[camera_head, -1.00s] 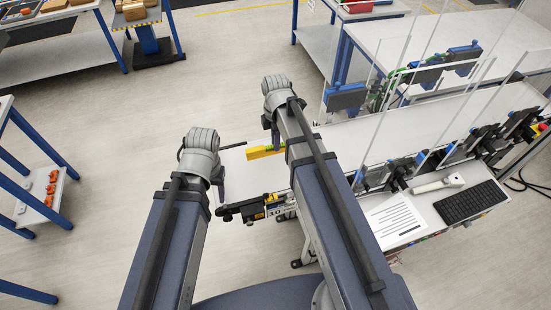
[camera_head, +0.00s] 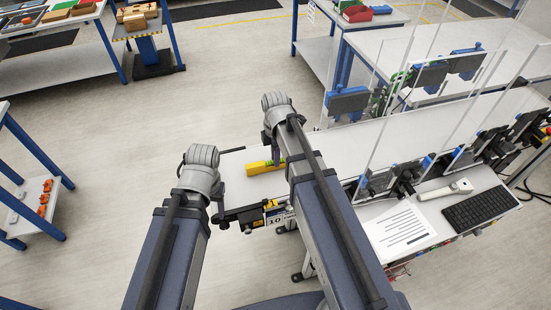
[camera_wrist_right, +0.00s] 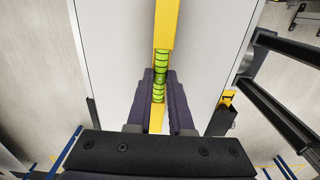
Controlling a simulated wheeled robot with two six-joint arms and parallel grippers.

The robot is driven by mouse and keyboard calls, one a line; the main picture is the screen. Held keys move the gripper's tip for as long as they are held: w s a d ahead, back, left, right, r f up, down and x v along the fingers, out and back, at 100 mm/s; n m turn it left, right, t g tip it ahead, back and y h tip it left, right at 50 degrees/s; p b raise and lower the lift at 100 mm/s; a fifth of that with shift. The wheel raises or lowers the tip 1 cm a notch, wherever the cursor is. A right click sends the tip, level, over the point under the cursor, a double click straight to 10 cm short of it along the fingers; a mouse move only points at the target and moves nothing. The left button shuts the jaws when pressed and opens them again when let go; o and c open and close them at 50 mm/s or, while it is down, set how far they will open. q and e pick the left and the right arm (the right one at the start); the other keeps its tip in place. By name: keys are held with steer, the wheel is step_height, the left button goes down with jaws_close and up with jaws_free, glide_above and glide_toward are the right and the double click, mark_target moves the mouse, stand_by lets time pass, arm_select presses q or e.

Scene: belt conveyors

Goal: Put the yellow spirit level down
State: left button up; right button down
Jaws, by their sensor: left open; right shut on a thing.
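The yellow spirit level (camera_head: 262,167) is held by my right gripper (camera_head: 276,150) above or on the near end of the white conveyor belt (camera_head: 240,185). In the right wrist view the level (camera_wrist_right: 167,28) runs lengthwise between the two dark fingers of the gripper (camera_wrist_right: 160,105), with green vials showing. The belt surface (camera_wrist_right: 115,50) lies beneath it. I cannot tell whether the level touches the belt. My left gripper (camera_head: 219,208) is mostly hidden behind its wrist, empty beside the belt's left end.
Clear upright panels and dark devices line the belt's right side. A paper sheet (camera_head: 402,230), a white scanner-like device (camera_head: 445,189) and a keyboard (camera_head: 481,208) lie on the right ledge. A shelf with orange parts (camera_head: 43,200) stands left. The belt around the level is bare.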

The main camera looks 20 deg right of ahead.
steer(key=shift+f, duration=0.15)
steer(key=c, duration=0.8)
jaws_free()
step_height(320, 180, up, 12)
steer(key=p, duration=1.2)
steer(key=s+a+m, duration=0.3)
steer(key=s+m, duration=0.1)
steer(key=m, duration=0.1)
steer(key=s+a+m, duration=0.4)
steer(key=s+m, duration=0.1)
steer(key=s+a+m+h, duration=0.1)
steer(key=s+a+m, duration=0.2)
steer(key=s+m, duration=0.1)
steer(key=shift+s+a+r+m, duration=0.15)
steer(key=shift+s+m, duration=0.05)
steer(key=shift+s, duration=0.15)
steer(key=shift+s+a+r+m, duration=0.1)
steer(key=shift+s+m, duration=0.1)
steer(key=shift+s, duration=0.15)
steer(key=shift+s, duration=0.1)
